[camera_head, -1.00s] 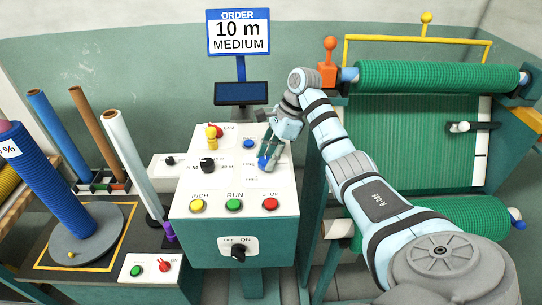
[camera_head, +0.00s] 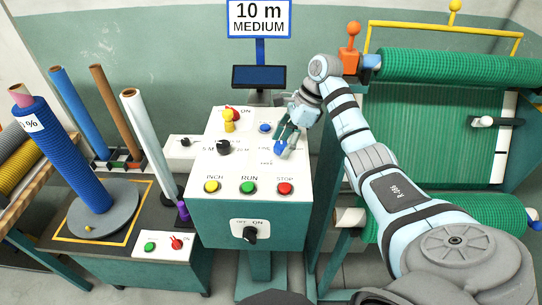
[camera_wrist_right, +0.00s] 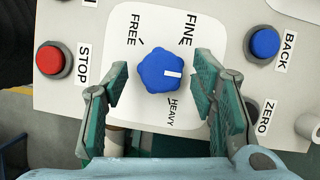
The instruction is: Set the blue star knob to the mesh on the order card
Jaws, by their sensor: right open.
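The blue star knob (camera_wrist_right: 160,71) sits on a white plate with the labels FREE, FINE and HEAVY. Its white pointer mark points to the right, between FINE and HEAVY; any label there is hidden by a finger. My right gripper (camera_wrist_right: 162,88) is open, one finger on each side of the knob, with gaps showing. In the head view my right gripper (camera_head: 289,137) is over the blue star knob (camera_head: 280,149) on the control box. The order card (camera_head: 259,17) reads 10 m MEDIUM. My left gripper is not in view.
Near the knob are a red STOP button (camera_wrist_right: 53,58) and a blue BACK button (camera_wrist_right: 264,43). The control box (camera_head: 230,222) also carries a yellow INCH button, a green RUN button and a black selector. Green netting rolls (camera_head: 445,65) stand right; upright rolls stand left.

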